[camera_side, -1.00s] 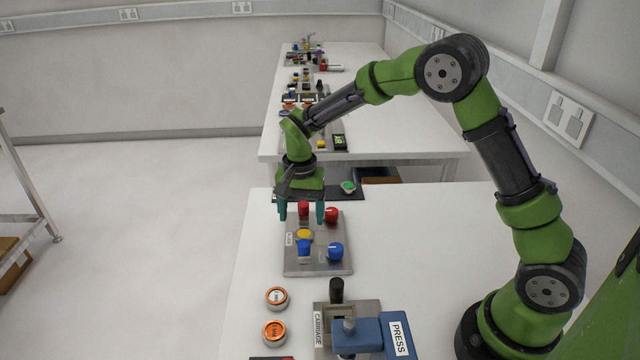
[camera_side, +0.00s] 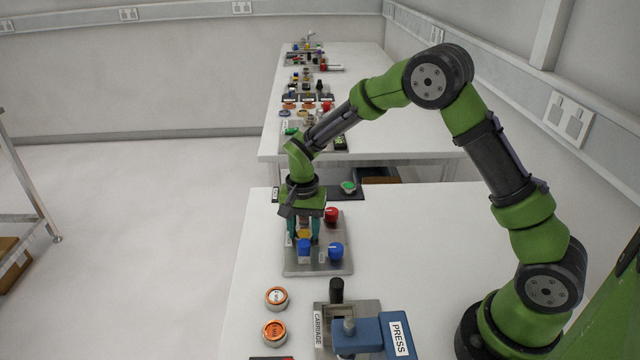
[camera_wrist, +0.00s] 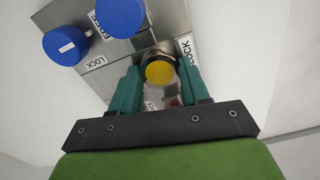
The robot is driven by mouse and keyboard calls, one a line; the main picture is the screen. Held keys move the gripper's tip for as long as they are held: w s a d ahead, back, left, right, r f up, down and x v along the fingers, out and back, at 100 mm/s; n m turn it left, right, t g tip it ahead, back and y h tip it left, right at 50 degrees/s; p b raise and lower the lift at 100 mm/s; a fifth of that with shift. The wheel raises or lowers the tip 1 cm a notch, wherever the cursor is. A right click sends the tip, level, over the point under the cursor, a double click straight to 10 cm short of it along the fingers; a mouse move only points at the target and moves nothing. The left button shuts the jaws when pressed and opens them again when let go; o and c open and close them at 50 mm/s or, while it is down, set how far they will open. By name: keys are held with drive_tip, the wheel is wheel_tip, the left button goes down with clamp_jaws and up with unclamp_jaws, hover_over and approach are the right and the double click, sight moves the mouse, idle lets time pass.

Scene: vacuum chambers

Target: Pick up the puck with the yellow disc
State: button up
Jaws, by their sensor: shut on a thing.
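The puck with the yellow disc (camera_wrist: 159,72) sits between the two teal fingers of my gripper (camera_wrist: 158,66) in the wrist view, with a dark metallic rim around the disc. My gripper is shut on it. In the side view my gripper (camera_side: 303,238) points down over the metal plate (camera_side: 290,268). I cannot tell whether the puck still touches the plate.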

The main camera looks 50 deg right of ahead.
drive_tip(key=shift+c, duration=0.7)
drive_tip(key=shift+r, duration=0.1)
